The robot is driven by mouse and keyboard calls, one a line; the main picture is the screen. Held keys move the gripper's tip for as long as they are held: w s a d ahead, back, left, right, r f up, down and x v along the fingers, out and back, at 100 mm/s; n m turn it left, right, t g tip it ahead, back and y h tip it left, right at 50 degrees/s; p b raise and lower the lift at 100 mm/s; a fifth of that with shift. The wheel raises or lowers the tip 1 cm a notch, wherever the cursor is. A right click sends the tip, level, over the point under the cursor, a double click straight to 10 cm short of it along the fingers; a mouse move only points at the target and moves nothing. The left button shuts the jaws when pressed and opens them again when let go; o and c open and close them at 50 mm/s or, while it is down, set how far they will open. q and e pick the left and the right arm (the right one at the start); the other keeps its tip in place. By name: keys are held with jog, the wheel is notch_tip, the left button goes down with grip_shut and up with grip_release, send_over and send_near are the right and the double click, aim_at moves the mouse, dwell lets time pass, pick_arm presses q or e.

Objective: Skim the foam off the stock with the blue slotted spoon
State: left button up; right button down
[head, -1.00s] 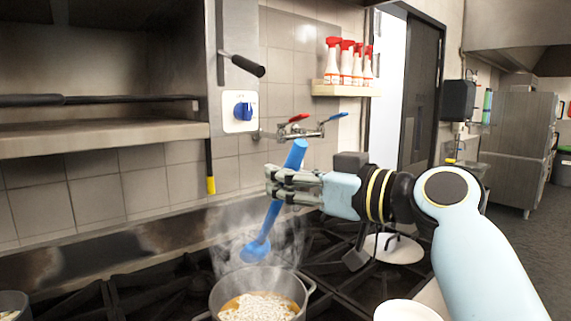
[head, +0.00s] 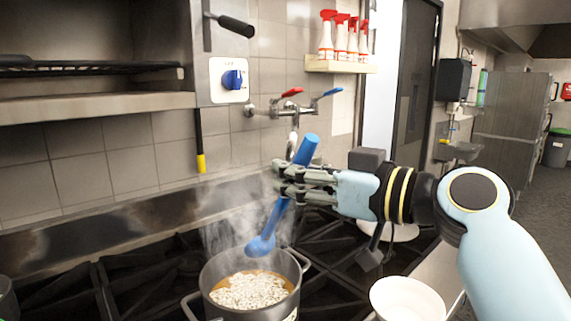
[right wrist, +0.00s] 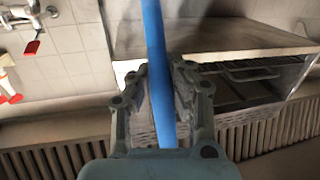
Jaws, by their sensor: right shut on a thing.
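My right gripper (head: 287,182) is shut on the handle of the blue slotted spoon (head: 261,246). The spoon is tilted, its handle top to the upper right and its head down, above the far rim of the pot in the head view. The blue handle also shows between the fingers in the right wrist view (right wrist: 156,50). The grey metal pot (head: 212,299) stands on the stove with steam rising. In it, pale lumpy foam (head: 250,290) lies over orange-brown stock (head: 222,283). My left gripper is not in view.
A white bowl (head: 408,300) stands right of the pot, and a white plate (head: 400,232) lies behind my right arm. Black burner grates (head: 130,285) surround the pot. A wall tap (head: 295,108) is behind, and spray bottles (head: 345,38) stand on a shelf.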

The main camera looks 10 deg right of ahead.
notch_tip(320, 180, down, 11)
jog(key=w+a+b, duration=0.2)
jog(key=w+b, duration=0.1)
jog(key=b, duration=0.7)
jog(key=shift+b, duration=0.35)
jog(key=shift+f, duration=0.1)
